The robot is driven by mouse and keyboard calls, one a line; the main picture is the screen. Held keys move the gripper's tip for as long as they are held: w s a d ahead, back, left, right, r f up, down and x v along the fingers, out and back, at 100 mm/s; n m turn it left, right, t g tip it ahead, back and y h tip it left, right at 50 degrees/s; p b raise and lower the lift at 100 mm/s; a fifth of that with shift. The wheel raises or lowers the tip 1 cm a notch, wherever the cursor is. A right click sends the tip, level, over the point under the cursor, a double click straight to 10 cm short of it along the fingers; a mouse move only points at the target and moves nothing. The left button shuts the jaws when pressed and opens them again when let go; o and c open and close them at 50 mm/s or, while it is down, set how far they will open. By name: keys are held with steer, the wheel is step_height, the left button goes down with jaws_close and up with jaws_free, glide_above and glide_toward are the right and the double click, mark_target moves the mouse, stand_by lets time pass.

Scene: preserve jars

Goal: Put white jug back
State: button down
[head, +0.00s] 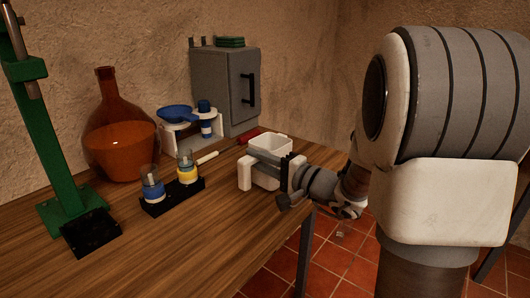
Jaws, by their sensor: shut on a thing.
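The white jug (269,146) is at the right side of the wooden table, seen in the head view. It looks squarish and upright, with its open top facing up. My gripper (266,168) is at the near side of the jug and is shut on it. The gripper and its fingers hide the jug's lower part. I cannot tell whether the jug's base touches the table.
A red object (249,135) lies just behind the jug. A grey cabinet (241,92), a white stand with a blue funnel (174,113), an amber flask (119,140), a black holder with jars (172,196) and a green press (47,130) stand on the table (200,250). The front is clear.

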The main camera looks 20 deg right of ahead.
steer(key=shift+f, duration=0.25)
steer(key=shift+f+b, duration=0.2)
steer(key=shift+b, duration=0.15)
steer(key=c, duration=0.8)
jaws_free()
steer(key=shift+r+p, duration=0.2)
steer(key=shift+p, duration=0.45)
